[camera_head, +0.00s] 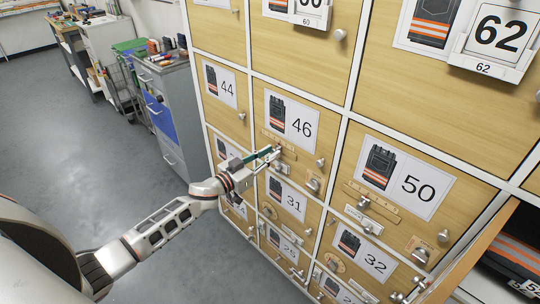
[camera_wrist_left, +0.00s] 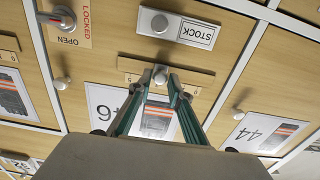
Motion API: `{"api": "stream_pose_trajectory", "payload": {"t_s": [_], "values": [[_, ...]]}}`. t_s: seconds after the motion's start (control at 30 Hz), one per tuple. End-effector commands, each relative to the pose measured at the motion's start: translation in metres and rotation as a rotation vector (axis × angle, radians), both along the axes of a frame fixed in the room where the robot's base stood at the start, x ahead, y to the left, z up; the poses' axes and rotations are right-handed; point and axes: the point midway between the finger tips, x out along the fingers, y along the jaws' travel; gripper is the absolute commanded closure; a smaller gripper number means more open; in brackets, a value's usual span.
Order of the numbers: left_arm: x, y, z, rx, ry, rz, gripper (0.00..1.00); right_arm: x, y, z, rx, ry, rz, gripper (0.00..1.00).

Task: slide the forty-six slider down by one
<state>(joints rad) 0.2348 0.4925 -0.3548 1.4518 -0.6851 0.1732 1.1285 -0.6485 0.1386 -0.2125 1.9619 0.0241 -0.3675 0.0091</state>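The forty-six door (camera_head: 312,148) is pale wood with a white sheet showing a picture and the number 46; the sheet also shows upside down in the left wrist view (camera_wrist_left: 106,97). Its slider rail (camera_head: 296,152) runs below the sheet; this rail (camera_wrist_left: 200,78) carries a small grey slider knob (camera_wrist_left: 160,75). My left gripper (camera_head: 273,153) is at the rail. In the left wrist view its two green fingers (camera_wrist_left: 160,82) stand on either side of the knob, tips close to it. Contact cannot be made out. The right gripper is not in view.
A STOCK plate with a round button (camera_wrist_left: 182,28), a latch marked LOCKED and OPEN (camera_wrist_left: 62,20) and a door knob (camera_wrist_left: 61,83) are close by. Drawer cabinets stand behind; the floor (camera_head: 75,140) at left is clear.

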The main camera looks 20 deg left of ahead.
Motion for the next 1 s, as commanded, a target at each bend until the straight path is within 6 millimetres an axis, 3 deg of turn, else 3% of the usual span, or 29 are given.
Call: {"api": "stream_pose_trajectory", "payload": {"t_s": [0.47,1.0], "values": [[-0.005,0.002,0.0,0.0,0.001,0.0,0.69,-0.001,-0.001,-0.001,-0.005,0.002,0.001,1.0],[-0.091,0.037,-0.001,0.001,0.003,0.0,0.69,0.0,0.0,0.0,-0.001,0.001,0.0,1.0]]}}
